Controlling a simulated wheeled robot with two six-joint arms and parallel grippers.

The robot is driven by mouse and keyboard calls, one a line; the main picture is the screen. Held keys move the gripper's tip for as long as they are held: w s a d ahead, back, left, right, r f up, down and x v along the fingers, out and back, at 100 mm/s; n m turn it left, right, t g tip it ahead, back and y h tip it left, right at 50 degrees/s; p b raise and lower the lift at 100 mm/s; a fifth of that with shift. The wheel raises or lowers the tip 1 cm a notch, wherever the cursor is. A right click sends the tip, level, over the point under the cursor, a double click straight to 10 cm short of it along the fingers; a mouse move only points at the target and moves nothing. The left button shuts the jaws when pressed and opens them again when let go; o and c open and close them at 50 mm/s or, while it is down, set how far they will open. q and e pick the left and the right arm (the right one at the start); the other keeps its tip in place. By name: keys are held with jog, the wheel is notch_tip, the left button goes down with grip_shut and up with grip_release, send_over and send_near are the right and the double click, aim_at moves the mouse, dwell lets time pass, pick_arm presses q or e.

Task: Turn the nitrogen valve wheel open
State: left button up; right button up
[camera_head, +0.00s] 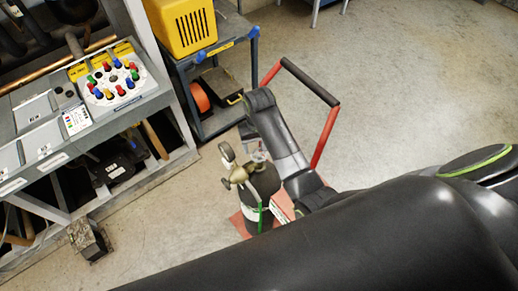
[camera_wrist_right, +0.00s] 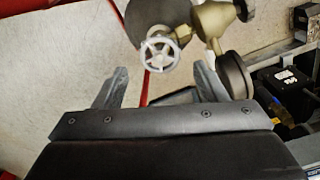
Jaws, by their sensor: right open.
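The nitrogen valve wheel (camera_wrist_right: 163,50) is a pale, spoked handwheel in the right wrist view. It sits on the brass valve and regulator body (camera_wrist_right: 213,20). In the head view the dark gas cylinder (camera_head: 266,182) stands upright, with the brass regulator (camera_head: 238,174) on top; the wheel is small there, close to my arm. My right gripper (camera_wrist_right: 160,84) is open and empty. Its two fingers point toward the wheel, which shows between and just beyond the fingertips. I see no contact. My left gripper is not in view.
A gauge (camera_wrist_right: 234,74) is close to the right finger in the wrist view. A red cart frame with a black handle (camera_head: 310,81) rises behind my right arm. A blue cart (camera_head: 217,52) carries a yellow case (camera_head: 182,24). The compressor rack (camera_head: 150,103) stands left. Open floor lies right.

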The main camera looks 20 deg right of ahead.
aim_at(259, 155)
notch_tip(259, 155, down, 4)
jog(key=shift+f, duration=0.25)
jog(key=m, duration=1.3)
jog(key=shift+m, duration=0.4)
jog(key=shift+c, duration=0.3)
jog(key=c, duration=0.7)
